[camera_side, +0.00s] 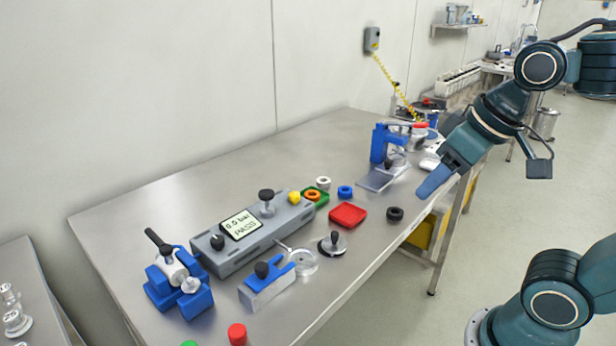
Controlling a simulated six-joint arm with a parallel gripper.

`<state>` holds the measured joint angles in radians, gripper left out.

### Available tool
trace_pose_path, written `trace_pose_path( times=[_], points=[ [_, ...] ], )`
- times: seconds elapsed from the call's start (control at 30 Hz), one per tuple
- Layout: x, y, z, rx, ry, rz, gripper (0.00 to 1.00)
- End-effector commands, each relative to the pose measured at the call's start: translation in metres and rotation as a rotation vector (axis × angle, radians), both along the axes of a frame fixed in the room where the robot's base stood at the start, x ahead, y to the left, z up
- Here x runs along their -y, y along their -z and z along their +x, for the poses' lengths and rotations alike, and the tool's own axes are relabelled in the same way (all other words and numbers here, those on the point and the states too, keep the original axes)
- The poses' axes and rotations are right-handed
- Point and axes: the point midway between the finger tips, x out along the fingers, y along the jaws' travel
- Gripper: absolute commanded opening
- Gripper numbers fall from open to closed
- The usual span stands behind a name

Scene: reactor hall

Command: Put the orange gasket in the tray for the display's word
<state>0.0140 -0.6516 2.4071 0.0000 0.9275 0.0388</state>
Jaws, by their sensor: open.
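The orange gasket (312,195) is a small ring that appears to lie inside the green tray (324,201), behind the grey display unit. The red tray (347,215) lies to the right of the green one and looks empty. The display (240,224) on the grey unit reads 0.0 bar, with a small word below that looks like PASS, though the lettering is hard to read. My gripper (430,186) is open, above the right edge of the table, well to the right of both trays, holding nothing visible.
A white ring (323,183), a blue ring (345,192), a yellow part (294,198) and a black ring (395,214) lie near the trays. A blue stand (381,144) rises behind. A black-knobbed disc (332,244) and blue clamp fixtures occupy the front. The table's back left is clear.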

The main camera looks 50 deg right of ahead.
Motion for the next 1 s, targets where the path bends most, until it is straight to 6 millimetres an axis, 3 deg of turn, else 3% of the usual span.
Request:
trace_pose_path(
  times=[0.23, 1.0],
  points=[
    [-0.003, 0.015, -0.022, 0.033, -0.046, -0.017, 0.48],
    [-0.003, 0.017, -0.023, 0.033, -0.049, -0.018, 0.48]
  ],
)
